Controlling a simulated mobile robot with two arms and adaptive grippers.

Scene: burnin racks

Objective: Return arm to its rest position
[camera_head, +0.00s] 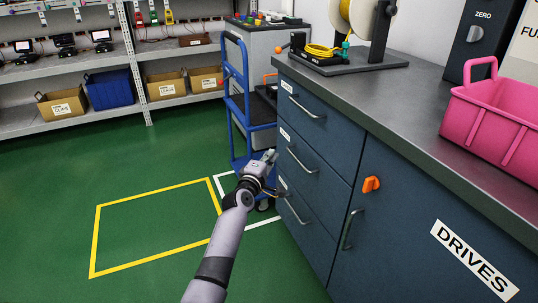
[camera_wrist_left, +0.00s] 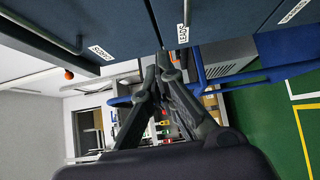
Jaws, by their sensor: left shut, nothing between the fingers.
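My left arm reaches up from the bottom of the head view. Its left gripper (camera_head: 268,158) is shut and empty, in front of the left edge of the blue-grey drawer cabinet (camera_head: 322,130). In the left wrist view the fingers of the gripper (camera_wrist_left: 160,62) come together at the tips, near the cabinet's drawer fronts (camera_wrist_left: 120,22). I cannot tell from these views whether the fingertips touch the cabinet. My right gripper is in neither view.
A blue cart (camera_head: 238,100) stands just beyond the gripper. A pink crate (camera_head: 500,120) and a cable reel stand (camera_head: 350,62) rest on the worktop. Shelves (camera_head: 75,122) with bins line the back. The green floor with a yellow outline (camera_head: 150,187) is clear at left.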

